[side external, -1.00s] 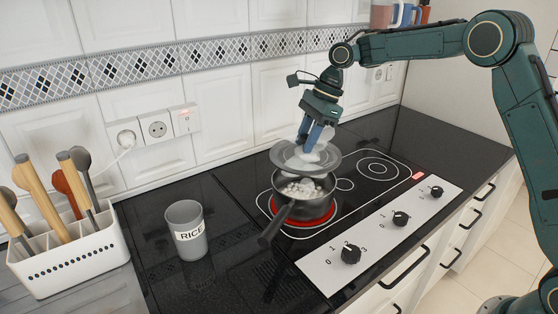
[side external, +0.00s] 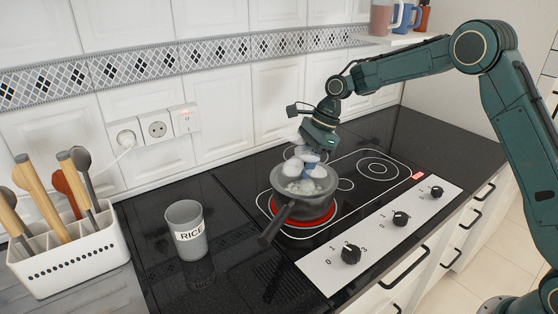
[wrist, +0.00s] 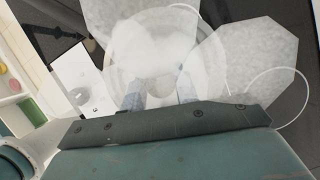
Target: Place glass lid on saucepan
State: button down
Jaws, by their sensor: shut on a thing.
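The saucepan (side external: 297,212) stands on the glowing red front burner, its dark handle pointing to the lower left. The glass lid (side external: 322,188) is at the pan's rim, seen over its opening; I cannot tell whether it sits fully flat. My gripper (side external: 314,153) is directly above the pan, shut on the lid's knob, which steam partly hides. In the wrist view the two blue fingers (wrist: 160,95) reach down to the blurred, see-through lid (wrist: 150,45). White steam puffs cover much of the pan and lid.
A grey rice canister (side external: 187,230) stands on the counter left of the hob. A white utensil holder (side external: 68,248) is at the far left. Control knobs (side external: 351,254) line the hob's front right. A shelf with mugs (side external: 383,18) is above the back right.

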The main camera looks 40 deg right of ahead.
jog(key=c, duration=1.1)
grip_release()
jog(key=v, duration=1.2)
jog(key=shift+d, duration=0.1)
jog(key=shift+r, duration=0.15)
